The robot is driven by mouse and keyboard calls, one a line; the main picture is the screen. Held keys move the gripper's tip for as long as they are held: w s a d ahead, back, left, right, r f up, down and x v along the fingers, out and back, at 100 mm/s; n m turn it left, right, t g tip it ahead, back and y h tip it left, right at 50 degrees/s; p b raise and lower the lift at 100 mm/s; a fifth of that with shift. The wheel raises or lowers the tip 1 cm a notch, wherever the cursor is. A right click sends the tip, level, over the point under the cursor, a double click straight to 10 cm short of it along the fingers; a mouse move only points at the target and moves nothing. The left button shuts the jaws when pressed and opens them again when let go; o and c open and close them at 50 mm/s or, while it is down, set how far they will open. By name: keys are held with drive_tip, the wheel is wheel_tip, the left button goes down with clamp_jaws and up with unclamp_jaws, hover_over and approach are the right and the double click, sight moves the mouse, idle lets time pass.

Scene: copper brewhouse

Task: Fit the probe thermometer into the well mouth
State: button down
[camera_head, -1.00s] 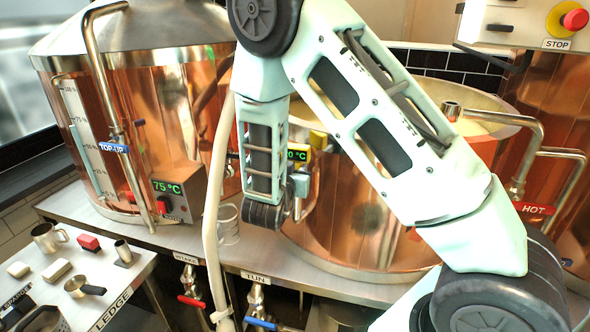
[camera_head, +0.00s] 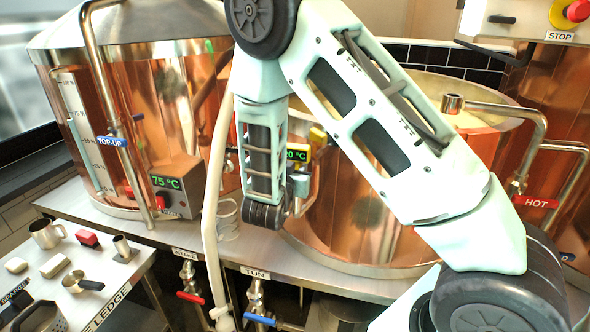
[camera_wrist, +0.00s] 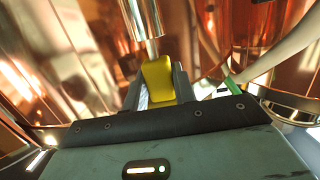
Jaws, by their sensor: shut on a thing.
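In the wrist view a yellow block (camera_wrist: 158,80), which looks like the probe thermometer's handle, sits between the two fingers of my gripper (camera_wrist: 160,92). My gripper is shut on it. A steel cylinder (camera_wrist: 140,20) lies just beyond the block, with a short thin shaft between them. I take the cylinder for the well mouth, but cannot tell whether the shaft is inside it. In the head view my gripper (camera_head: 300,186) is at the front of the copper tun (camera_head: 365,215), partly hidden by my arm. A yellow-edged 20 °C display (camera_head: 298,153) shows just above it.
A pale hose (camera_head: 213,200) hangs left of my wrist. A clear glass (camera_head: 228,220) stands on the steel bench (camera_head: 85,204) close by. A copper kettle with a 75 °C box (camera_head: 178,187) is at left. The ledge (camera_head: 112,285) at lower left holds a mug and small items.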

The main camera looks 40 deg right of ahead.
drive_tip(key=shift+f+b, duration=0.3)
drive_tip(key=shift+f, duration=0.1)
drive_tip(key=c, duration=1.1)
unclamp_jaws()
drive_tip(key=shift+o, duration=0.2)
drive_tip(key=v, duration=0.5)
drive_tip(key=shift+p, duration=0.3)
drive_tip(key=shift+a, duration=0.1)
drive_tip(key=b+v, duration=0.4)
drive_tip(key=v, duration=1.3)
drive_tip(key=shift+s, duration=0.15)
